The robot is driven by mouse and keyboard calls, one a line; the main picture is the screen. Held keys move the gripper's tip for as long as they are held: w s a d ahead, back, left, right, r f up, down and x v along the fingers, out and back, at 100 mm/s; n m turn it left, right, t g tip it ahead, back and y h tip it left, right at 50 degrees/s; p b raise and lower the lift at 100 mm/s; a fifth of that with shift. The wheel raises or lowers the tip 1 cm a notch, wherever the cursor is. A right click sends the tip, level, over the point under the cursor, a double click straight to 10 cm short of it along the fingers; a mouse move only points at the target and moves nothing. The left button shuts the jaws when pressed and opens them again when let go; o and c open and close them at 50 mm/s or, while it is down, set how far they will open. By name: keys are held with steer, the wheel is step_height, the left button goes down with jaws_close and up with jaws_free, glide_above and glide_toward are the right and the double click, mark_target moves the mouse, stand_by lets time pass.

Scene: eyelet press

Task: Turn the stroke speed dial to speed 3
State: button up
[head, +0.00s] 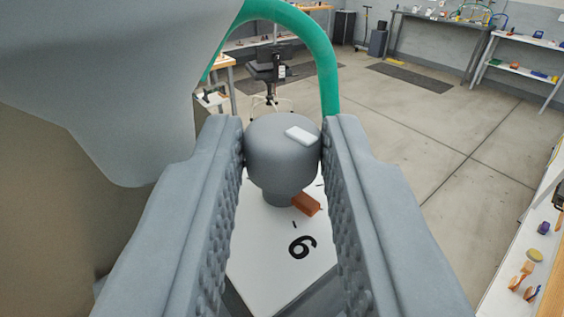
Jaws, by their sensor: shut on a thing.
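The stroke speed dial (278,160) is a round grey knob on a short stem, with a small white mark on its top right. It stands over a white dial plate (262,240). A black digit on the plate looks like a 6, tilted, just below the knob, with short tick marks near it. An orange block (306,204) sits at the stem's lower right, close to a tick. My gripper (283,140) has its two grey ribbed fingers on either side of the knob, shut on it near the fingertips. The other plate digits are hidden by the knob and fingers.
A large grey body (100,80) fills the upper left, close to my left finger. A green hose (300,35) arches behind the knob. Farther off are an office chair (268,70), workbenches and open concrete floor (430,140). A white shelf (525,255) with small items stands at right.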

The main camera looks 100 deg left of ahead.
steer(key=shift+w+n+g+h, duration=0.15)
steer(key=shift+n+g, duration=0.3)
steer(key=shift+g, duration=0.25)
steer(key=shift+w+n+g+h, duration=0.15)
steer(key=shift+n+g, duration=0.3)
steer(key=shift+g, duration=0.55)
steer(key=o, duration=0.7)
steer(key=shift+s, duration=0.1)
